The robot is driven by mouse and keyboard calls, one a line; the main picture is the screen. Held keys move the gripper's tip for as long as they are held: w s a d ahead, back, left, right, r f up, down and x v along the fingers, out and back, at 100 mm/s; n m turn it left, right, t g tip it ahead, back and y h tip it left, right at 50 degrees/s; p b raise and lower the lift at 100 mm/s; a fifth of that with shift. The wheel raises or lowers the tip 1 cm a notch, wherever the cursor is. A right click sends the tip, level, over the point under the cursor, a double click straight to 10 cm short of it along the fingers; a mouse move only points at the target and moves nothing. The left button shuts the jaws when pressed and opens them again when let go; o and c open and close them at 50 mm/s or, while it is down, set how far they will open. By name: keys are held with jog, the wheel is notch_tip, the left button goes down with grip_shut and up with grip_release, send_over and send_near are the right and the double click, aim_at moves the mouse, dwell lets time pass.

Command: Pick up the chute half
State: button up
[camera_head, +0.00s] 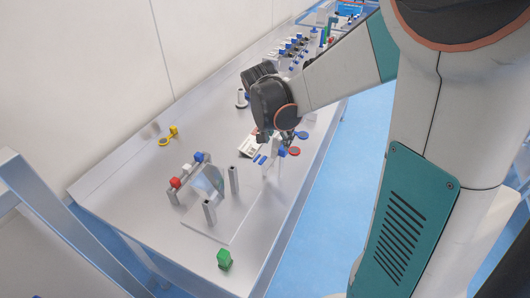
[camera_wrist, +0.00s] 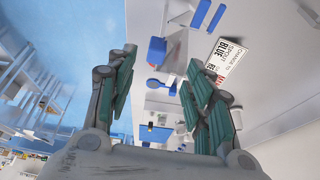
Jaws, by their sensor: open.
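No part is clearly marked as the chute half, and I cannot tell for sure which piece it is. My gripper (camera_head: 287,137) is open over the right edge of the steel table (camera_head: 120,193). In the wrist view its green-padded fingers (camera_wrist: 160,72) are spread apart, with nothing visibly held. A blue block (camera_wrist: 157,50) shows between the fingers, beside a pale upright piece. The block also shows just below my gripper in the head view (camera_head: 282,152). Contact between fingers and parts is not visible.
A fixture with a red knob (camera_head: 176,183), a blue knob (camera_head: 198,157) and grey posts (camera_head: 209,211) stands on a plate. A green cube (camera_head: 224,259), a yellow part (camera_head: 168,137) and a printed card (camera_wrist: 228,60) are on the table. Several small parts line the far end.

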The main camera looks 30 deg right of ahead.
aim_at(266, 162)
jog(key=x, duration=0.2)
jog(key=b+x, duration=0.1)
jog(key=x, duration=0.2)
jog(key=b+x, duration=0.1)
jog(key=x, duration=0.2)
jog(key=shift+d+f, duration=0.15)
jog(key=shift+d, duration=0.2)
grip_shut()
